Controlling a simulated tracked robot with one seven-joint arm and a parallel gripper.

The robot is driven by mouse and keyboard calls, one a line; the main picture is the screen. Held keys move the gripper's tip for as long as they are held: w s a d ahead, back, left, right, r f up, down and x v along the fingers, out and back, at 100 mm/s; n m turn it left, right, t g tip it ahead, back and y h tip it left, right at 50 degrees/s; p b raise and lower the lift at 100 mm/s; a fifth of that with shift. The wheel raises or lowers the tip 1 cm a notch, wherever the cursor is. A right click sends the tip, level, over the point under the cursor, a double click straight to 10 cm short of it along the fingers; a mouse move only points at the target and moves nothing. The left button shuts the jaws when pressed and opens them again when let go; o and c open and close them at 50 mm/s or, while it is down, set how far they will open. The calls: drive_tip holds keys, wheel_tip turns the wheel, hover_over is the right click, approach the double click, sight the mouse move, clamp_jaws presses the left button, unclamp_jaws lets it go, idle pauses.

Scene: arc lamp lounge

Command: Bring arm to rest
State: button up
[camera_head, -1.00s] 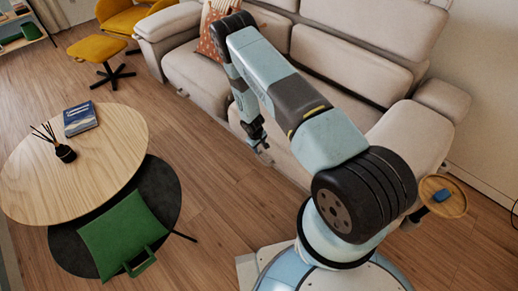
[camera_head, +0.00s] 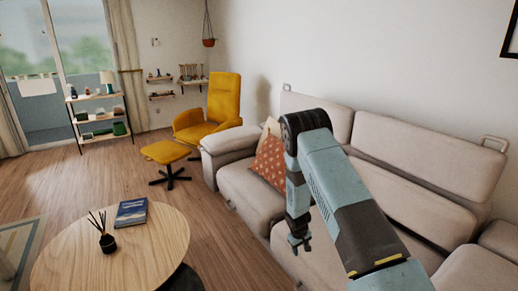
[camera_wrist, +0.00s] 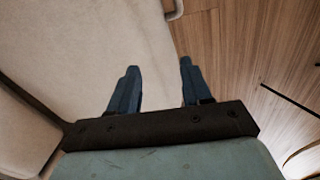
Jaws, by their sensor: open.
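My gripper (camera_head: 300,243) hangs fingers down at the end of my bent arm, in front of the beige sofa (camera_head: 395,185) in the head view. In the wrist view my gripper (camera_wrist: 158,72) shows two blue fingers spread apart with nothing between them. Behind the fingers, the wrist view shows a pale sofa seat (camera_wrist: 85,45) on the left and wood floor (camera_wrist: 245,45) on the right. The gripper appears apart from the sofa, though the exact gap cannot be told.
A round wooden table (camera_head: 150,250) with a blue book (camera_head: 131,213) and a reed diffuser (camera_head: 107,242) stands at lower left. A yellow armchair (camera_head: 226,100), footstool (camera_head: 166,151) and shelf (camera_head: 98,117) are farther back. Floor between table and sofa is clear.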

drive_tip(key=s+d+r+m+t, duration=0.1)
drive_tip(key=s+r, duration=0.2)
drive_tip(key=r, duration=1.1)
drive_tip(key=s+d+r+m+y, duration=0.1)
drive_tip(key=s+r, duration=0.2)
drive_tip(key=r, duration=1.1)
drive_tip(key=s+d+r+m+t, duration=0.1)
drive_tip(key=s+d+r, duration=0.15)
drive_tip(key=r, duration=1.25)
drive_tip(key=s+r+m, duration=0.1)
drive_tip(key=s+r, duration=1.1)
drive_tip(key=s, duration=0.2)
drive_tip(key=s+r+t, duration=0.1)
drive_tip(key=s+r, duration=0.1)
drive_tip(key=s, duration=0.7)
drive_tip(key=s+r+m+t, duration=0.1)
drive_tip(key=s+r, duration=0.2)
drive_tip(key=s, duration=0.6)
drive_tip(key=shift+d+y, duration=0.2)
drive_tip(key=shift+y, duration=0.2)
drive_tip(key=shift+c, duration=0.6)
